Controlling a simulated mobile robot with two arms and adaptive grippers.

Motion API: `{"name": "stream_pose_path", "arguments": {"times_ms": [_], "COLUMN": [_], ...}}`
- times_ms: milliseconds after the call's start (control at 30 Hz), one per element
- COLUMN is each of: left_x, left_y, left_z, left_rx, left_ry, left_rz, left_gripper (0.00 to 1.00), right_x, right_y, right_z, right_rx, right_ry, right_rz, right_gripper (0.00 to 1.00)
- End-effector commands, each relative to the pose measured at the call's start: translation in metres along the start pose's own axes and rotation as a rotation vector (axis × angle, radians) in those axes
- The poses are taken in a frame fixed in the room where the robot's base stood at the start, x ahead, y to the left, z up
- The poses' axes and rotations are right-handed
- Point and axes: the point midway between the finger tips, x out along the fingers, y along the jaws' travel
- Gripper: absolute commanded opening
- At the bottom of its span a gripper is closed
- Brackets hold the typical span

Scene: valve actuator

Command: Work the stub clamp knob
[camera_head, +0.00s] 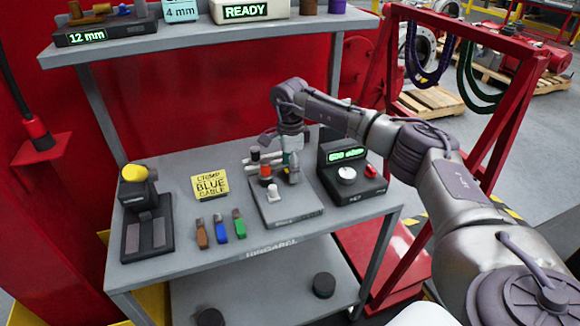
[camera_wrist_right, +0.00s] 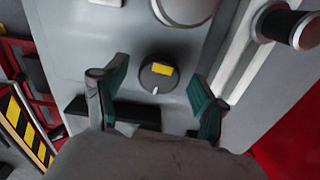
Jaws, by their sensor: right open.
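A dark round knob (camera_wrist_right: 158,74) with a yellow patch and a white pointer line sits on a grey face in the right wrist view; I take it to be the stub clamp knob. My right gripper (camera_wrist_right: 158,85) is open, with one teal-padded finger on each side of the knob and a visible gap to both. In the head view, my right gripper (camera_head: 291,170) points down over the back part of a grey fixture (camera_head: 288,212) on the bench. The knob cannot be made out there. My left gripper is out of view.
The bench (camera_head: 170,275) also holds a black device with a green display (camera_head: 352,193), a yellow sign (camera_head: 210,184), several coloured pieces (camera_head: 221,228) and a black stand with a yellow top (camera_head: 148,225). An upper shelf (camera_head: 200,38) runs behind.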

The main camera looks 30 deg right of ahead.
Motion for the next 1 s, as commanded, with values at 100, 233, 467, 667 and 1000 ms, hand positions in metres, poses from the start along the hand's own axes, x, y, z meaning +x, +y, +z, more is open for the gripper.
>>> {"name": "stream_pose_path", "arguments": {"times_ms": [100,233,467,667,1000], "left_x": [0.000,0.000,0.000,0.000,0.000], "left_y": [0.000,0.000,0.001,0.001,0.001], "left_z": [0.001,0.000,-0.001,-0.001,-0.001], "left_rx": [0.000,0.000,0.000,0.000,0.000], "left_ry": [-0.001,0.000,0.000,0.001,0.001], "left_rz": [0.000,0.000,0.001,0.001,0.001], "left_gripper": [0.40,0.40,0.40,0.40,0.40], "right_x": [-0.009,-0.032,-0.082,-0.111,-0.120], "right_y": [-0.001,-0.001,-0.001,-0.001,0.000], "right_z": [0.000,0.000,0.000,0.001,0.000], "right_rx": [0.000,0.001,0.001,0.000,-0.001], "right_ry": [-0.001,-0.002,-0.002,-0.002,-0.001], "right_rz": [-0.002,-0.004,-0.004,-0.002,-0.001], "right_gripper": [0.71,0.71,0.71,0.71,0.71]}}
